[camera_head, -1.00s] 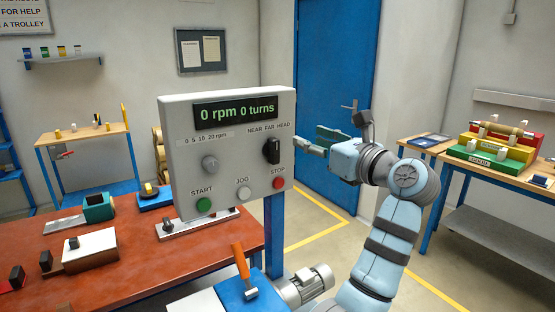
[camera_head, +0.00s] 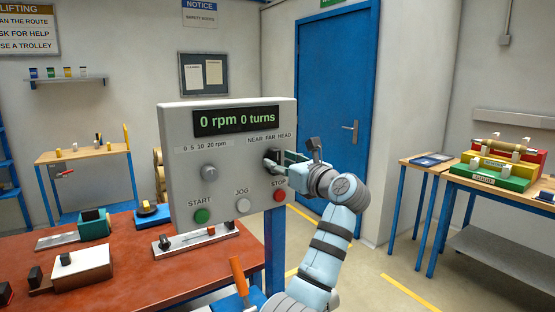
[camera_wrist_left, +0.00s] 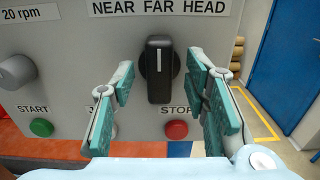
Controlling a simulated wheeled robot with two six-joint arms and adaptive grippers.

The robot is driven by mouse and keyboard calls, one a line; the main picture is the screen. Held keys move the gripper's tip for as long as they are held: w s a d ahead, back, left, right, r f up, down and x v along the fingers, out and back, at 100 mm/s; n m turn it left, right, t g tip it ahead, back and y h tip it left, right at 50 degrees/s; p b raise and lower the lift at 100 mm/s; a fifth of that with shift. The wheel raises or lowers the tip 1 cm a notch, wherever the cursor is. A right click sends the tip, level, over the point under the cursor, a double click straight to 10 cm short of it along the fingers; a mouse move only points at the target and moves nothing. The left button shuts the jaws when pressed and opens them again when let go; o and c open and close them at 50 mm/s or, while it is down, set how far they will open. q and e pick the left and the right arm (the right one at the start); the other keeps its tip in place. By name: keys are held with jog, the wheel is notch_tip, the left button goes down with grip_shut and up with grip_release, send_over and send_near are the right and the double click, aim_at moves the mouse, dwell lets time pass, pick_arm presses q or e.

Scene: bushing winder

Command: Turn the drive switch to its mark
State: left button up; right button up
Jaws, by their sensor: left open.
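The grey control panel (camera_head: 180,160) carries a black rotary switch (camera_head: 269,156) under the label NEAR FAR HEAD. In the left wrist view the switch (camera_wrist_left: 159,72) stands upright, and its white line points up toward FAR. My left gripper (camera_head: 280,160) is at the panel in front of the switch. In the left wrist view its teal fingers (camera_wrist_left: 163,95) are open, one on each side of the switch, with gaps between them and it. In the head view the gripper hides part of the switch. My right gripper is not in view.
A grey speed knob (camera_head: 209,172), green START button (camera_head: 202,216), white JOG button (camera_head: 242,207) and red STOP button (camera_head: 279,195) sit close by on the panel. STOP lies just below the switch. A red bench (camera_head: 120,285) with fixtures is at the left.

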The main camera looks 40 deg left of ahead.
pick_arm(q)
jog(key=shift+x, duration=0.8)
grip_shut()
